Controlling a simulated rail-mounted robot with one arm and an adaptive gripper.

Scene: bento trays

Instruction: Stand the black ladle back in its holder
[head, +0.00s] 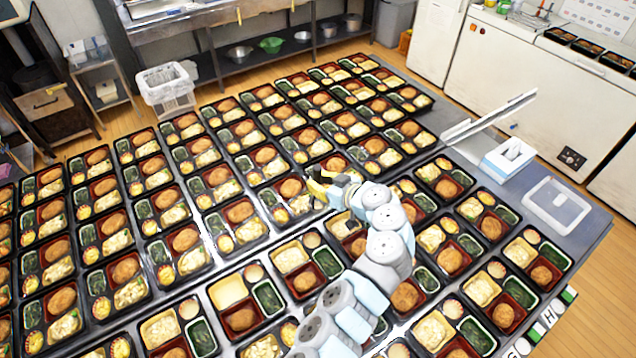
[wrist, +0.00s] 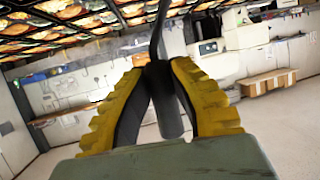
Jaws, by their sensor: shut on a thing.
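My gripper (wrist: 160,75), with yellow ridged fingers, is shut on the black ladle (wrist: 157,40) in the wrist view. The fingertips meet around its dark shaft, and a thicker dark grey part shows between the fingers. The ends of the ladle are not clear. In the head view my gripper (head: 322,184) is above the bento trays in the middle of the table, and the ladle is too small and dark there to make out surely. I cannot pick out the holder in either view.
Rows of filled bento trays (head: 240,212) cover most of the table. A white tissue box (head: 508,158) and a clear-lidded container (head: 558,205) stand on the bare right end. A white basket (head: 168,88) stands on the floor behind, near a shelf with bowls (head: 271,44).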

